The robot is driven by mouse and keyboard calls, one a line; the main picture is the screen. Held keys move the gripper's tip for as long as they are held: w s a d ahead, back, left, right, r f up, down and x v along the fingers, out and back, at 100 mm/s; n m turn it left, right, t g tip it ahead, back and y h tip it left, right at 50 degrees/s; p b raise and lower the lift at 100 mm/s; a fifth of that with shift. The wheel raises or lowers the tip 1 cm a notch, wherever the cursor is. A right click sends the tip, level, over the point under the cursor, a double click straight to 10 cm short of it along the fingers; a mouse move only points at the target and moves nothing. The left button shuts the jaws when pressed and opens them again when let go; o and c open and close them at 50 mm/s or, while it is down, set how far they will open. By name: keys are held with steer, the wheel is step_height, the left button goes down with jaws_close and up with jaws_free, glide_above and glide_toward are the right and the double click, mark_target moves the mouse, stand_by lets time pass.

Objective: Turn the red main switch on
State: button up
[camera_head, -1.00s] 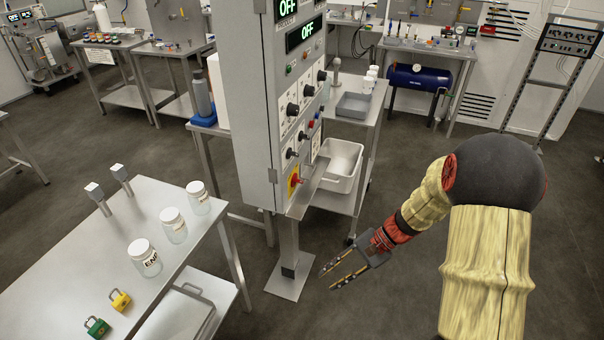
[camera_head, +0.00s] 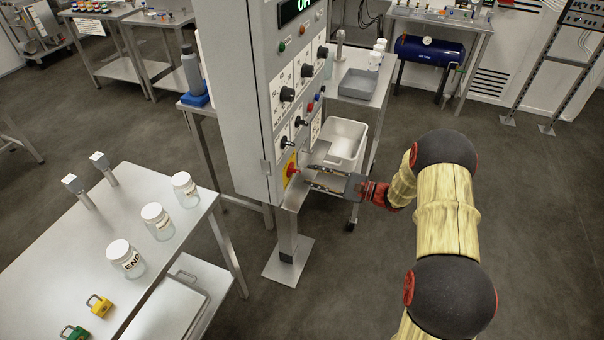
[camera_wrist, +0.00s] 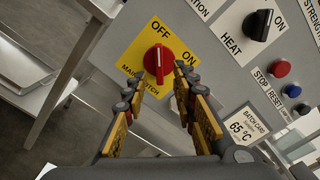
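The red main switch (camera_wrist: 158,61) is a rotary knob on a yellow plate (camera_wrist: 133,57) marked OFF at its top and ON at its right. Its ridge stands nearly upright, toward the OFF side. In the head view the red main switch (camera_head: 291,169) is low on the front of the grey control cabinet (camera_head: 232,100). My gripper (camera_wrist: 160,75) is open, with one finger on each side of the knob's lower part. Whether the fingers touch the knob is unclear. In the head view my gripper (camera_head: 310,178) reaches in from the right, its fingertips close to the knob.
A black HEAT knob (camera_wrist: 257,24) and red and blue buttons (camera_wrist: 279,68) are right of the switch. A white bin (camera_head: 346,145) stands behind. A table (camera_head: 190,232) with jars and padlocks is at left.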

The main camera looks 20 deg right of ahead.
mark_target(299, 172)
steer(key=shift+b+x, duration=0.5)
steer(key=shift+x, duration=1.75)
jaws_close()
